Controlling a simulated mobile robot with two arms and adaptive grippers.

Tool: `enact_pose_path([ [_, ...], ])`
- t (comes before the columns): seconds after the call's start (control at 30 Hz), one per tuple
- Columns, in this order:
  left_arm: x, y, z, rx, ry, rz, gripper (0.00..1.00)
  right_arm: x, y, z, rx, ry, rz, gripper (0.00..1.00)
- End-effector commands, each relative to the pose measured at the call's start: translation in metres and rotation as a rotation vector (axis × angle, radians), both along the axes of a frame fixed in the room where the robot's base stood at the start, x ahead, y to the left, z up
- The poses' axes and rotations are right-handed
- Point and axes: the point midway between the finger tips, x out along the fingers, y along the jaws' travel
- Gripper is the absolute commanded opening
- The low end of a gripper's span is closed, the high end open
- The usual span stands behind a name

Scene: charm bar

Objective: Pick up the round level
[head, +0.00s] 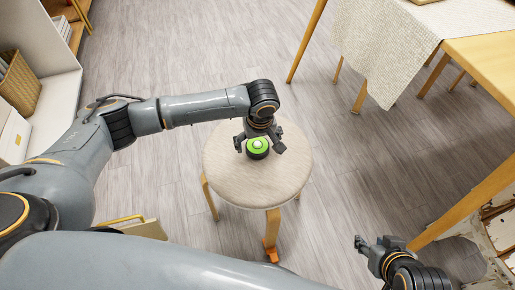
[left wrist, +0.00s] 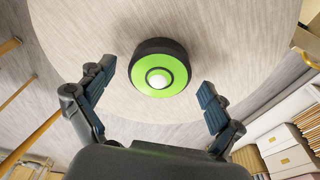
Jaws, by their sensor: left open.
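The round level (head: 257,150) is a small disc with a black body, a bright green face and a white dome in the middle. It lies on the round stool (head: 228,181) near the middle of its top. My left gripper (head: 259,147) is open just over it. In the left wrist view the level (left wrist: 160,70) shows beyond and between the two spread fingers of the left gripper (left wrist: 157,90); neither finger appears to touch it. My right gripper (head: 377,245) is empty over the floor at the lower right, with its fingers apart.
A wooden table with a cloth (head: 385,50) stands at the upper right. A white shelf with a wicker basket (head: 18,88) is at the left edge. A worn white piece of furniture (head: 499,230) is at the lower right. The rest of the stool top is clear.

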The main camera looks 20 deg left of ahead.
Motion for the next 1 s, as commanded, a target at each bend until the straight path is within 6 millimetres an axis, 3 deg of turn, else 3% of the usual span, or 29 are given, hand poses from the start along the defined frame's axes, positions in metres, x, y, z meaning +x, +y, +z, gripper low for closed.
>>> enact_pose_path([
  [0.3,0.0006,0.0000,-0.0026,-0.001,-0.001,0.000,0.92,0.0064,0.0022,0.0027,0.007,-0.031,0.003,0.40],
  [0.63,0.0004,0.0000,-0.0027,-0.001,-0.001,0.000,0.30,0.0063,0.0021,0.0026,0.007,-0.031,0.003,0.40],
  [1.0,0.0004,-0.0001,-0.0002,-0.001,-0.001,0.000,0.29,0.0043,0.0016,0.0031,0.004,-0.021,0.002,0.40],
])
